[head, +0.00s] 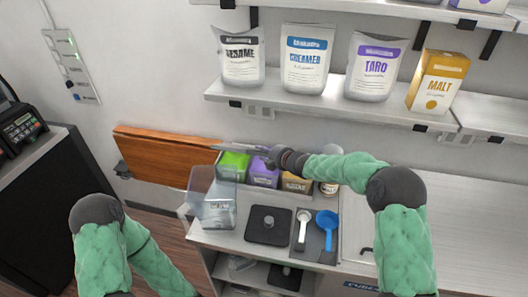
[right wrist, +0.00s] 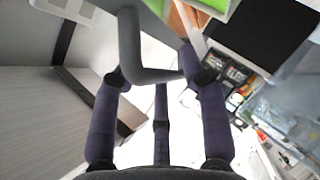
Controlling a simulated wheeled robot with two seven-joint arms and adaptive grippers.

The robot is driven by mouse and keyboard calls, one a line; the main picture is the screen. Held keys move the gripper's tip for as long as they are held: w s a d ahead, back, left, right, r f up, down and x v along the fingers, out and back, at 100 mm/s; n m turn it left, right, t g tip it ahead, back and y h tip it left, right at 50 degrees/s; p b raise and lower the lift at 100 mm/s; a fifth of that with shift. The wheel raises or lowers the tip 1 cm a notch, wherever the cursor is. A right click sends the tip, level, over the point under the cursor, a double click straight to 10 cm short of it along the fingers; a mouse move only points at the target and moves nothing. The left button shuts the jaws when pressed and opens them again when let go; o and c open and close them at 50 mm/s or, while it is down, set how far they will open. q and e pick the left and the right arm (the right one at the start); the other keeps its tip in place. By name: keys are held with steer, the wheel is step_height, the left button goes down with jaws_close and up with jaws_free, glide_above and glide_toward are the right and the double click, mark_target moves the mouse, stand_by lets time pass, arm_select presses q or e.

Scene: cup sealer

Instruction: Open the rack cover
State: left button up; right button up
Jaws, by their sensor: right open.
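The rack (head: 228,177) stands at the back of the counter and holds a green packet (head: 234,162), a purple packet (head: 262,174) and a gold packet (head: 296,184). A thin grey piece, seemingly the rack cover's edge (head: 232,148), shows above the packets, partly hidden by my gripper. My right gripper (head: 276,157) is over the rack, pointing left. In the right wrist view its purple fingers (right wrist: 155,76) are spread, with a grey bent bar (right wrist: 137,50) in front of and between them; contact is unclear. My left arm shows at lower left, its gripper out of view.
A clear container (head: 213,210) stands at the counter's left end. A black square pad (head: 268,225), a white scoop (head: 303,228) and a blue scoop (head: 327,222) lie in front. A wooden board (head: 165,155) is at left. A shelf (head: 330,108) with bags is above.

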steer(key=v, duration=1.1)
steer(key=shift+r, duration=0.1)
